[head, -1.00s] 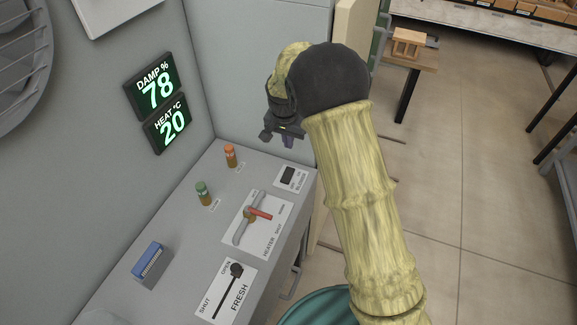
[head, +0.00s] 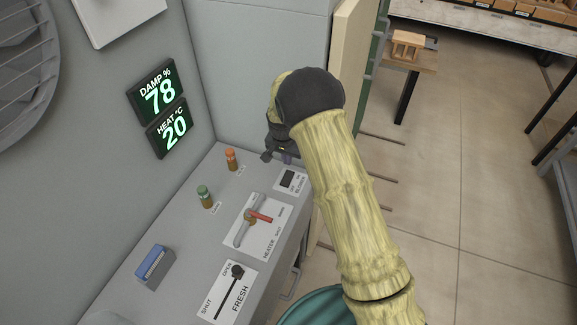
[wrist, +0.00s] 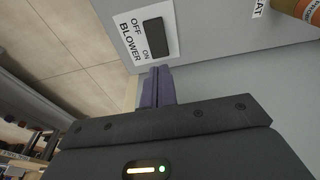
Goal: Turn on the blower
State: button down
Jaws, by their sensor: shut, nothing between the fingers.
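The blower switch (head: 289,178) is a dark rocker on a white plate near the far right corner of the grey console. In the wrist view the rocker (wrist: 153,37) shows close up, with OFF, ON and BLOWER printed beside it. My gripper (head: 288,158) is just above and behind the switch plate. In the wrist view its fingertips (wrist: 157,70) are shut together and empty, at the ON end of the plate. I cannot tell whether they touch it. Which way the rocker is tipped is not clear.
Displays read DAMP 78 (head: 158,92) and HEAT 20 (head: 170,128). An open door edge (head: 350,60) stands behind my arm.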

aim_at(289, 173)
jog(key=f, duration=0.2)
jog(key=f+p, duration=0.1)
jog(key=f, duration=0.1)
jog(key=w+f+p, duration=0.1)
jog(key=f, duration=0.1)
jog(key=shift+d+f, duration=0.2)
jog(key=shift+f, duration=0.1)
